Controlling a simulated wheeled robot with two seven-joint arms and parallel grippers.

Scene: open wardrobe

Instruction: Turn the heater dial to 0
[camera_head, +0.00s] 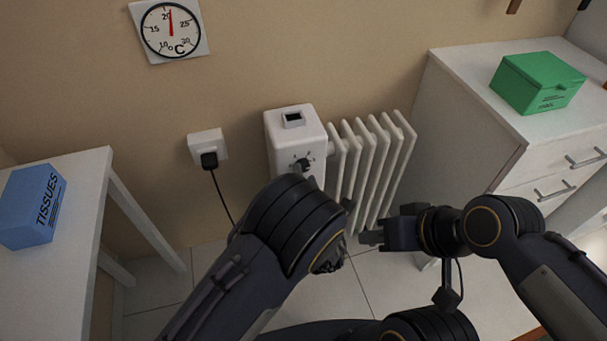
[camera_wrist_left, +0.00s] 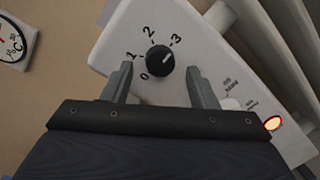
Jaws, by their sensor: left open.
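The white heater (camera_head: 283,133) stands against the wall in the head view, with its dark dial (camera_head: 301,164) on the front of the control box. In the left wrist view the round black dial (camera_wrist_left: 158,59) has the marks 0, 1, 2 and 3 around it. Its white pointer is at the upper right, nearest the 3. My left gripper (camera_wrist_left: 160,82) is open, its two fingers apart on either side just below the dial, not closed on it. In the head view my left arm hides its fingers.
An orange lamp (camera_wrist_left: 272,123) glows on the heater panel. A wall socket (camera_head: 208,147) with a black plug is left of the heater. A table with a blue tissue box (camera_head: 32,206) is at left; a white cabinet (camera_head: 470,90) with a green box (camera_head: 537,82) is at right.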

